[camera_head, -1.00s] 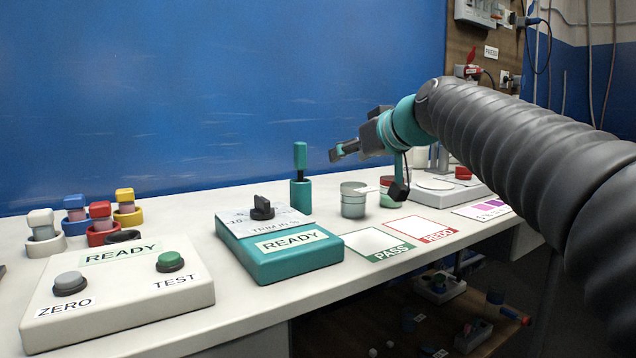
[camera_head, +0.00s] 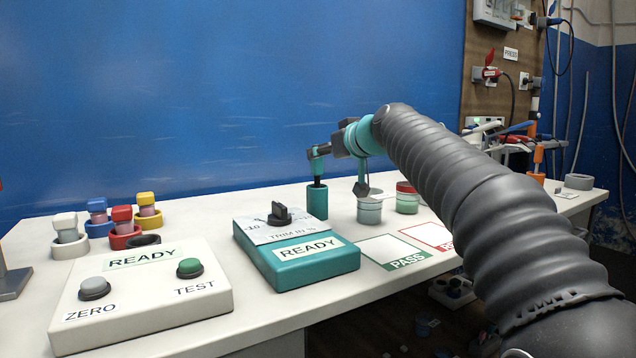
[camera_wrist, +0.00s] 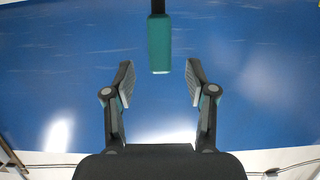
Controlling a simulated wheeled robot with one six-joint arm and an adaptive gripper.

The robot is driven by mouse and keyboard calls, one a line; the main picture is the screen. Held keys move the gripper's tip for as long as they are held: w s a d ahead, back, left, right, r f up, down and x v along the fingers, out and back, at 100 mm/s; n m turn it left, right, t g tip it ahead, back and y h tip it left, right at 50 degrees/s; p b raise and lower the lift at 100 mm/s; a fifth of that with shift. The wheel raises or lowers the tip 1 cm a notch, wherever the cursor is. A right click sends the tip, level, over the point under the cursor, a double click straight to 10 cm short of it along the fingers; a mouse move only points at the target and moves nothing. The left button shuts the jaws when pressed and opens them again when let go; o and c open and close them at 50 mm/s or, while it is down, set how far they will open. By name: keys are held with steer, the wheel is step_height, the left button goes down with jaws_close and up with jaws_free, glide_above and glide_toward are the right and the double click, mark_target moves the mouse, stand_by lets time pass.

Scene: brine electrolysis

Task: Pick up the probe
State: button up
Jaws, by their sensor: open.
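The probe (camera_head: 317,166) has a teal handle on a dark stem and stands upright in a teal holder (camera_head: 317,204) on the bench. My gripper (camera_head: 319,151) is at the top of the handle in the head view, where the near finger partly hides it. In the wrist view, the probe handle (camera_wrist: 159,45) hangs from the top edge, with its free end between the two spread fingertips. My gripper (camera_wrist: 158,66) is open, with a visible gap on each side of the handle.
A teal trim box (camera_head: 300,262) and a white ZERO/TEST box (camera_head: 140,300) stand at front left. Clear jars (camera_head: 369,212) stand right of the holder, below my arm. Coloured stoppered pieces (camera_head: 122,220) stand at back left. A PASS card (camera_head: 385,250) lies in front.

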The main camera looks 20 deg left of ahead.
mark_target(317, 175)
steer(key=shift+p+x, duration=0.6)
steer(key=shift+x, duration=1.75)
steer(key=shift+s+f, duration=0.1)
jaws_close()
